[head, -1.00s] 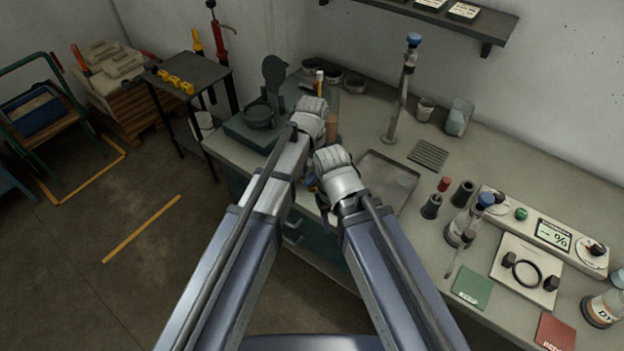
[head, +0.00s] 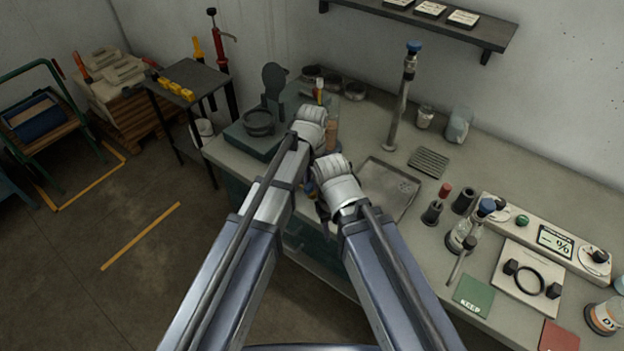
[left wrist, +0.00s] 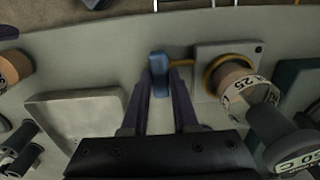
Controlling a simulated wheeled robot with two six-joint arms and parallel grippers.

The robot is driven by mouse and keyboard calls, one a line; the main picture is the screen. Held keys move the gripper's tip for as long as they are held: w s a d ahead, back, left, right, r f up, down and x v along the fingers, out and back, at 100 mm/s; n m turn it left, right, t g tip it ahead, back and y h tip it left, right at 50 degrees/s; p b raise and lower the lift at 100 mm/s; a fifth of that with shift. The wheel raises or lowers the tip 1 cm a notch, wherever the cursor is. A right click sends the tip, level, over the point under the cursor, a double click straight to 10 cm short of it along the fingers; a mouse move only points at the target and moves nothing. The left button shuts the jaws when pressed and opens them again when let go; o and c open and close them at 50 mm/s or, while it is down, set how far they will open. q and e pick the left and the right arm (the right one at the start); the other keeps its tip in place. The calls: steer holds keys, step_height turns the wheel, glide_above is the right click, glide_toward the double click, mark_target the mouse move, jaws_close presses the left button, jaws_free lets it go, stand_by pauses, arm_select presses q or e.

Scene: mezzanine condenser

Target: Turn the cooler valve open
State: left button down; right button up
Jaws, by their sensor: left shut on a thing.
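A small blue handle (left wrist: 159,68), which looks like the valve's handle, is between the fingertips of my left gripper (left wrist: 160,82) in the left wrist view. The fingers are closed on its sides. In the head view, my left wrist and forearm hide the fingers and the handle. The valve's body is not clear in either view, so I cannot tell how far it is turned. My right gripper (head: 322,210) is mostly hidden under its white wrist, close to the left arm, near the bench's front edge. Its jaws cannot be made out.
A shallow metal tray (head: 408,183) lies right of my wrists; it also shows in the left wrist view (left wrist: 50,98). A plate with a cork-coloured ring (left wrist: 228,72) is right of the blue handle. A tall blue-topped post (head: 395,120) stands behind.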

stand_by(0.4)
arm_select(q)
steer(key=n, duration=0.7)
steer(key=shift+n, duration=0.4)
steer(key=n, duration=0.6)
steer(key=shift+n, duration=0.3)
steer(key=c, duration=0.7)
jaws_free()
steer(key=shift+r, duration=0.1)
